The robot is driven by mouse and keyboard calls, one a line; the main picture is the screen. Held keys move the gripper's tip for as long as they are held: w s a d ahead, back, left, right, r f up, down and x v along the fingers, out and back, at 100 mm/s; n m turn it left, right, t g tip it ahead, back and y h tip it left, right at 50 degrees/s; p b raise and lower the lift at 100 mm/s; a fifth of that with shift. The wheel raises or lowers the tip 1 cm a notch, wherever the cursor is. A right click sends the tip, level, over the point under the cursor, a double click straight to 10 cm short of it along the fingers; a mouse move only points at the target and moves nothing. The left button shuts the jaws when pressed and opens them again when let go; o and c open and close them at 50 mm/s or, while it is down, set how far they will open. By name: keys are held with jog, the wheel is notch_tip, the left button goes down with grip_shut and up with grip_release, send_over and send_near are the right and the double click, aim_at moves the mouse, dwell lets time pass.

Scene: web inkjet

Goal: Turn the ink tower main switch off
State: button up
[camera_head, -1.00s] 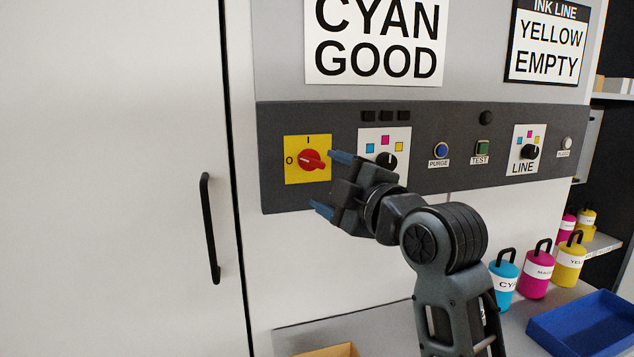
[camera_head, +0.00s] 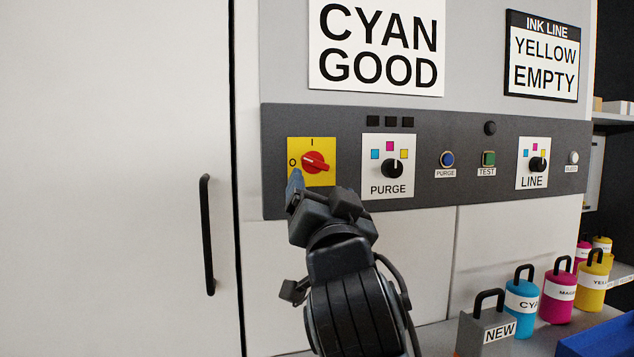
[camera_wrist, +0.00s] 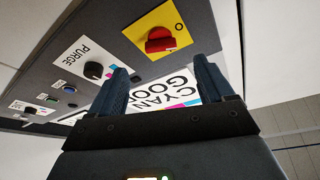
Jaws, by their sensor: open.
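The main switch is a red rotary knob (camera_head: 316,162) on a yellow plate (camera_head: 325,181) at the left end of the dark panel. "I" is marked above it and "O" at its left. Its raised bar lies roughly level; I cannot tell which end is the pointer.
A PURGE selector (camera_head: 391,168) is right of the switch, then a blue button (camera_head: 447,159), a green TEST button (camera_head: 488,158) and a LINE selector (camera_head: 537,164). A cabinet door with a black handle (camera_head: 207,235) is at left. Ink bottles (camera_head: 522,298) stand at lower right.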

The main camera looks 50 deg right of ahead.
aim_at(316, 165)
jog(key=p+x, duration=0.1)
jog(key=x, duration=0.6)
jog(key=shift+w+d+r+p, duration=0.2)
jog(key=shift+w+r+p, duration=0.05)
jog(key=shift+p, duration=0.1)
